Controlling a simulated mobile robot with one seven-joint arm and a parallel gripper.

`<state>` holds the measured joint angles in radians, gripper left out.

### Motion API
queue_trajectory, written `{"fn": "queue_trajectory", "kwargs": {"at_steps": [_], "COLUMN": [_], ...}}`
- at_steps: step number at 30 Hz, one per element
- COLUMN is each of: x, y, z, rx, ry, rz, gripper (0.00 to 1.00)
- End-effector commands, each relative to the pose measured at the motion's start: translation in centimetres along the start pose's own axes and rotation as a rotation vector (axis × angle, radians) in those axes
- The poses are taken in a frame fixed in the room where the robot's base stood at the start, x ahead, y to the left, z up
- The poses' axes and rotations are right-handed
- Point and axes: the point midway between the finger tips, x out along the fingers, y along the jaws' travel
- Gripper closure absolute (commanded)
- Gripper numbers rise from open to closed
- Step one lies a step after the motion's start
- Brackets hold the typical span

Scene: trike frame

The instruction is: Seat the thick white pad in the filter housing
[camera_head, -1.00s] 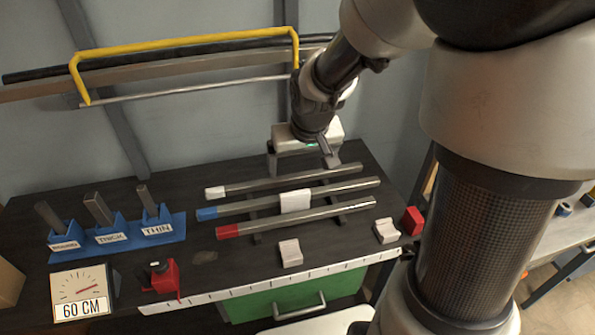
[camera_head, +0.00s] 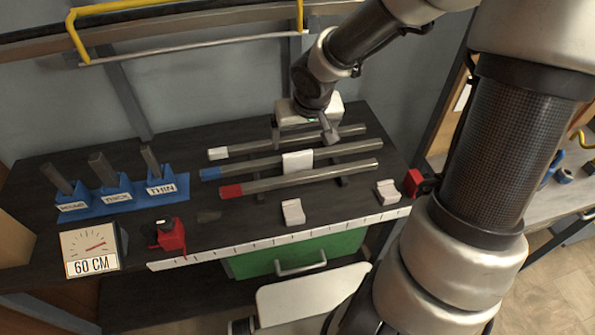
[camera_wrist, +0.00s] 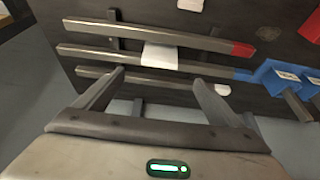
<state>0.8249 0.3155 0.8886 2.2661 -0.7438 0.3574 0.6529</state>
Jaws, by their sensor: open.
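I see no part that I can name as a filter housing. Three white pieces could be the pad: a white block (camera_head: 297,162) around or on the middle tube, a notched white block (camera_head: 292,211) on the bench front, and another white block (camera_head: 388,192) to its right. I cannot tell which is the thick pad. My gripper (camera_head: 328,128) is above the back of the bench, behind the tubes. In the wrist view my gripper (camera_wrist: 158,78) is open with nothing between its fingers; the white piece on the middle tube (camera_wrist: 160,56) lies beyond the fingertips.
Three tubes with white, blue (camera_head: 265,168) and red ends lie on dark supports. A blue rack (camera_head: 125,198) of upright tubes stands left. A red tool (camera_head: 170,237), a 60 CM dial (camera_head: 92,248) and a green drawer (camera_head: 297,255) are in front. A red block (camera_head: 413,182) is right.

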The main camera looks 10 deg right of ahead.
Motion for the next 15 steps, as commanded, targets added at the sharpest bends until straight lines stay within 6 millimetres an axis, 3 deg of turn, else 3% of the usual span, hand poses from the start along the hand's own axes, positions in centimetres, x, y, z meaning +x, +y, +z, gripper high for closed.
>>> {"fn": "queue_trajectory", "kwargs": {"at_steps": [1, 4, 15], "x": [1.8, 3.6, 6.9], "y": [-0.1, -0.1, 0.0], "z": [0.3, 0.2, 0.1], "rx": [-0.001, 0.000, 0.000], "ry": [-0.002, -0.001, -0.001], "rz": [-0.003, -0.002, -0.002], "gripper": [0.11, 0.11, 0.11]}}
